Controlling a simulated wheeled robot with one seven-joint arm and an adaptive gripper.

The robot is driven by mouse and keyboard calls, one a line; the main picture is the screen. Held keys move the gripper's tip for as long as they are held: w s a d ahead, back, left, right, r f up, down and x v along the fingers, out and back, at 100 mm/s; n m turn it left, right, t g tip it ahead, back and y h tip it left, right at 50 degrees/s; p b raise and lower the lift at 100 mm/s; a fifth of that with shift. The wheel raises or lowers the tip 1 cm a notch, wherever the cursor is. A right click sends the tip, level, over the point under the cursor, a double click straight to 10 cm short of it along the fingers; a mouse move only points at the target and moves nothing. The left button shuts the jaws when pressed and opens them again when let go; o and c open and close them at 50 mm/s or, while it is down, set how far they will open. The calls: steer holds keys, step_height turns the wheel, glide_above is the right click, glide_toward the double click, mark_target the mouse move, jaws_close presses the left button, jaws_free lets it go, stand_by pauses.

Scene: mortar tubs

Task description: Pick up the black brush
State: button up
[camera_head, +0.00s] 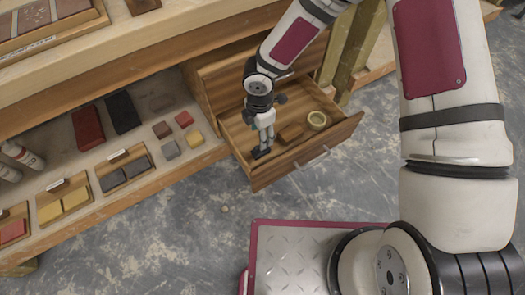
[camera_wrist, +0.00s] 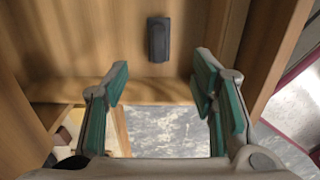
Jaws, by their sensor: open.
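The black brush (camera_wrist: 158,40) is a small dark oblong lying on the wooden floor of the open drawer in the wrist view. In the head view a black piece (camera_head: 262,152) shows just below my gripper, near the drawer's left corner; it appears to be the same brush, partly hidden. My gripper (camera_wrist: 162,78) is open and empty, with green pads on its fingers. It points down into the drawer in the head view (camera_head: 264,138). In the wrist view the brush lies beyond the fingertips, in line with the gap between them, and no finger touches it.
A shelf (camera_head: 95,170) with colour samples is to the left. Grey floor (camera_head: 170,235) is clear in front.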

step_height(320, 180, down, 10)
steer(key=b, duration=0.4)
steer(key=shift+w+f+b, duration=0.15)
steer(key=shift+f+b, duration=0.1)
steer(key=shift+b, duration=0.1)
jaws_close()
